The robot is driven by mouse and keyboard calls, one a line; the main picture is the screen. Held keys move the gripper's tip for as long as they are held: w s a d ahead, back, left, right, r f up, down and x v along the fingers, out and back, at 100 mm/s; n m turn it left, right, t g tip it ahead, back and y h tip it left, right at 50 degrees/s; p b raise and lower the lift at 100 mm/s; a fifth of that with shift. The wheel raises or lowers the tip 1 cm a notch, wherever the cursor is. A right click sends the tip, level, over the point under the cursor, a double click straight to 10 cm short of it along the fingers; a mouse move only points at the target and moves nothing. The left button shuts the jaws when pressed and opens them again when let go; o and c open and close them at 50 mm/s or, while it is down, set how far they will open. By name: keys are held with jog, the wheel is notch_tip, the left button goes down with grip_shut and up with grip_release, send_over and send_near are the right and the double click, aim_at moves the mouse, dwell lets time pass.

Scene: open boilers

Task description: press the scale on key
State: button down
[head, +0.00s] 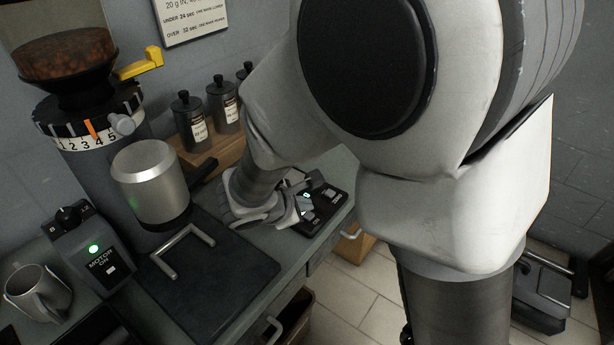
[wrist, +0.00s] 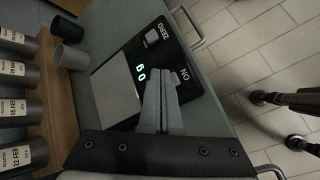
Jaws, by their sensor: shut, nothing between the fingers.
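The black scale (head: 338,207) lies on the counter near its front edge. In the wrist view the scale (wrist: 192,55) shows a lit display (wrist: 140,73), a pale weighing plate (wrist: 113,97), a ZERO key (wrist: 152,37) and the grey ON key (wrist: 184,75) by its ON label. My gripper (wrist: 161,72) is shut and empty, its fingertips over the scale between the display and the ON key. The fingers partly cover the ON key, and I cannot tell whether they touch it. In the head view my gripper (head: 306,209) is over the scale, partly hidden by my arm.
A wooden shelf (head: 213,152) with several labelled canisters (head: 222,104) stands behind. A grinder (head: 90,125), a motor switch box (head: 92,250) and a mug (head: 38,292) are at left.

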aim_at(307, 218)
jog(key=shift+r, duration=0.1)
notch_tip(307, 218, up, 5)
jog(key=p, duration=0.3)
jog(key=shift+p, duration=0.35)
dwell(0.7)
jog(key=shift+d+r, duration=0.2)
jog(key=s+d+r+m+g+p, duration=0.2)
jog(key=s+d+r+m+p, duration=0.1)
jog(key=s+d+r+m, duration=0.25)
jog(key=s+d+r+m+g+p, duration=0.1)
jog(key=s+d+r+m+p, duration=0.1)
jog(key=d+r+m, duration=0.5)
jog(key=s+r+m+y+p, duration=0.4)
jog(key=s+r+m, duration=0.4)
jog(key=s+r, duration=0.2)
jog(key=shift+s+d+r+t+y+p, duration=0.2)
jog(key=shift+r+t+y+p, duration=0.2)
jog(key=shift+r+p, duration=0.25)
